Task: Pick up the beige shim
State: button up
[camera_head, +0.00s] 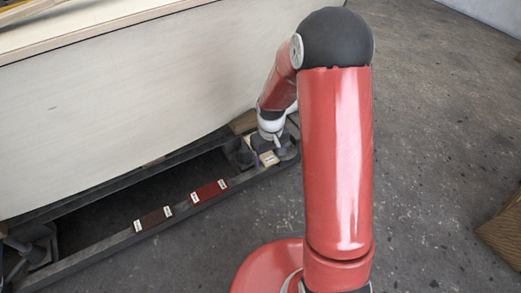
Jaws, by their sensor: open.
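A small beige shim (268,159) with a white label lies at the right end of a low dark frame on the floor. My gripper (273,146) points down right at the beige shim, just above or around it; I cannot tell whether they touch. My gripper is open, though its fingers are small and partly hidden here.
A dark red labelled block (208,192) and a dark brown labelled block (153,219) lie along the front rail of the dark frame (110,246). A large pale plywood panel (130,85) rises close behind. Concrete floor (430,130) is open to the right. A brown textured object (503,228) sits at the right edge.

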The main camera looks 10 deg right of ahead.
jog(key=shift+f, duration=0.15)
jog(key=c, duration=1.1)
jog(key=shift+c, duration=0.2)
jog(key=shift+r, duration=0.2)
notch_tip(320, 180, up, 20)
jog(key=p, duration=0.3)
jog(key=shift+f, duration=0.15)
jog(key=shift+f+b, duration=4.65)
jog(key=shift+f, duration=2.65)
jog(key=shift+f+b, duration=0.3)
jog(key=shift+f, duration=2.45)
